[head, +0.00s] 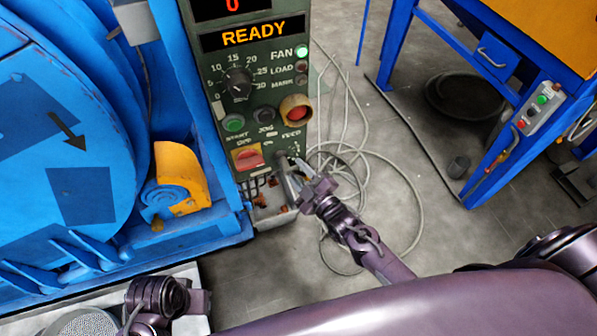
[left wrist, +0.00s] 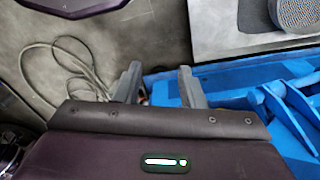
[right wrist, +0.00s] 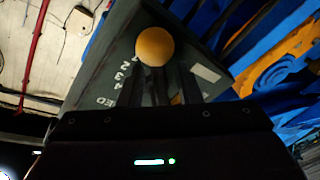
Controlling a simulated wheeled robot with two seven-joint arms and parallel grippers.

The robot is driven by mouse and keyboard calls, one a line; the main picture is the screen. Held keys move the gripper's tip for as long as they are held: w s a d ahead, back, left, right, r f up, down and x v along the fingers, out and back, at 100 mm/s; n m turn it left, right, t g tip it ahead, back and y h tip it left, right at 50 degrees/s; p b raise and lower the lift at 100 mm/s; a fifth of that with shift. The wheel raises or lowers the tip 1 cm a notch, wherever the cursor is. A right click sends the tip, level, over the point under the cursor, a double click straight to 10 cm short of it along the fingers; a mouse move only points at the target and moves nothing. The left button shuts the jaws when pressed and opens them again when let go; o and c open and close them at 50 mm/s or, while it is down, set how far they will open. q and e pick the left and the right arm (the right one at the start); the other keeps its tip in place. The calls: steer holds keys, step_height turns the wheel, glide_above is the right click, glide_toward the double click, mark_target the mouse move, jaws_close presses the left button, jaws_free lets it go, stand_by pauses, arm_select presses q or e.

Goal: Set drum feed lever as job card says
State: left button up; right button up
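The green control panel (head: 262,80) stands left of centre in the head view, with READY lit on its display. My right gripper (head: 293,165) is at its lower right corner, just below the FEED label (head: 291,135), and covers that area. In the right wrist view a round orange knob (right wrist: 153,46) shows just beyond the fingertips (right wrist: 168,72), beside the scale numbers (right wrist: 126,84). The fingers look apart, with the knob not between them. The lever's stem and exact setting are hidden. My left gripper (left wrist: 157,75) is open and empty in the left wrist view.
The blue drum machine (head: 60,130) with a yellow bracket (head: 178,180) fills the left. A red switch (head: 248,158) sits close to the right gripper. A loose pale cable (head: 385,160) lies on the floor. A blue bench (head: 480,50) stands at the right.

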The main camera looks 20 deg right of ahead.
mark_target(293, 154)
jaws_close()
